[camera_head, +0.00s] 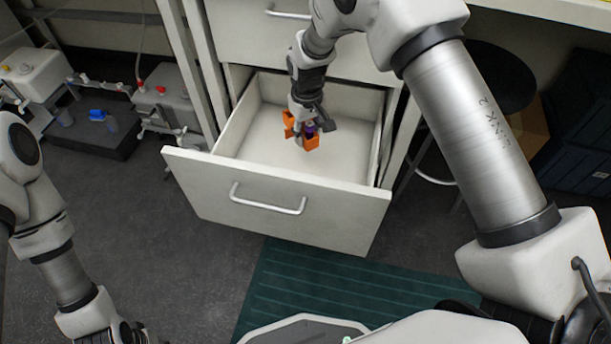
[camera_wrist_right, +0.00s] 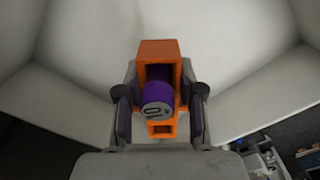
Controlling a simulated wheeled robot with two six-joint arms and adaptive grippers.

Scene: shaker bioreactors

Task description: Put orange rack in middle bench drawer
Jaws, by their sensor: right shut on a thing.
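The orange rack (camera_head: 311,143) is held by my right gripper (camera_head: 304,128) inside the open drawer (camera_head: 277,208). In the right wrist view the fingers of my right gripper (camera_wrist_right: 158,108) are on both sides of the orange rack (camera_wrist_right: 156,50), shut on it. A purple tube-like thing with a grey end (camera_wrist_right: 158,98) sits in the rack. Whether the rack touches the drawer floor (camera_head: 338,154) I cannot tell. My left gripper (camera_head: 118,335) is at the bottom left, partly cut off by the frame, so its fingers are not clear.
A closed drawer (camera_head: 290,30) is above the open one. Several grey-white devices (camera_head: 168,92) and a black platform (camera_head: 98,125) stand at the left. A round black stool (camera_head: 495,78) is at the right. A green mat (camera_head: 285,275) lies on the dark floor in front.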

